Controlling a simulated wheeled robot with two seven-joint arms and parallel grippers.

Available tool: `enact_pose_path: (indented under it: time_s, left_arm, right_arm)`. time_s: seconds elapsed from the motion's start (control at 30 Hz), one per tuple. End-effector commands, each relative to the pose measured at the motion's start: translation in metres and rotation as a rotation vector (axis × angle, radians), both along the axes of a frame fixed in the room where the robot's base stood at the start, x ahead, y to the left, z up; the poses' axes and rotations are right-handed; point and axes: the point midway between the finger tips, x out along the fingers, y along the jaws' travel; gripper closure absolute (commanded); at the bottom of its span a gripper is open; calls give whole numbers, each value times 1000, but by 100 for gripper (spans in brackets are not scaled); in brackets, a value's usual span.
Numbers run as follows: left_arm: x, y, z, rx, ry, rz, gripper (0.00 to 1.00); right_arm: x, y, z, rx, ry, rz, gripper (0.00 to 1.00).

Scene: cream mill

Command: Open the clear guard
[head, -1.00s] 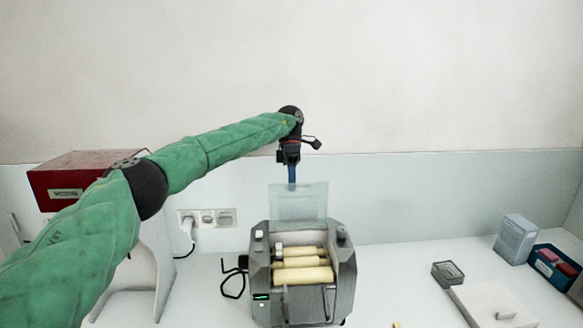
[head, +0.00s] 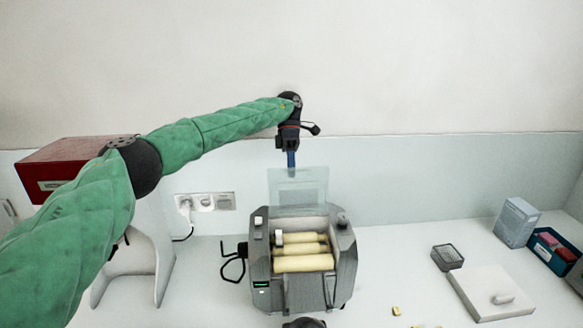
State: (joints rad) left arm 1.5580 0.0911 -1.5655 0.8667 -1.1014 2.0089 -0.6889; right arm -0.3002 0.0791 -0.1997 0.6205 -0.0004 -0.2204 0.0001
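The mill (head: 344,262) is a grey machine with several cream rollers (head: 303,263) showing in its open top. The clear guard (head: 297,187) stands upright at the back of the mill, raised clear of the rollers. My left gripper (head: 291,166) points down at the guard's top edge from above and behind. Its blue fingers look close together, but I cannot tell whether they are touching the guard or holding it. A dark rounded part shows at the bottom edge in front of the mill; my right gripper cannot be made out.
A red box (head: 70,165) stands on a white stand (head: 150,262) at left. Wall sockets (head: 206,202) are behind. At right are a small dark tray (head: 447,257), a white slab (head: 490,291), a grey-blue box (head: 516,222) and a blue bin (head: 553,252). A yellow piece (head: 396,311) lies at front.

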Motion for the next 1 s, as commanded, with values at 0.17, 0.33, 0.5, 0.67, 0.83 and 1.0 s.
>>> enact_pose_path:
  time_s: [0.17, 0.33, 0.5, 0.67, 0.83, 1.0]
  left_arm:
    - [0, 0, 2, -1, 1, -1, 69]
    - [0, 0, 4, -2, 0, -1, 69]
    - [0, 0, 5, -3, -1, -1, 69]
    - [0, 0, 7, -3, -2, -1, 69]
    - [1, 0, 16, -2, -4, -1, 69]
    - [2, -1, 30, 0, -3, -1, 69]
  right_arm:
    - [0, 2, 0, 1, 0, -1, 64]
    - [0, 2, 1, 1, 0, -1, 64]
    - [0, 1, 1, 1, 0, -1, 64]
    - [0, 0, 0, 0, 0, 0, 64]
    - [2, -2, -6, -3, 3, 1, 64]
    - [29, 1, -8, 0, -19, 2, 64]
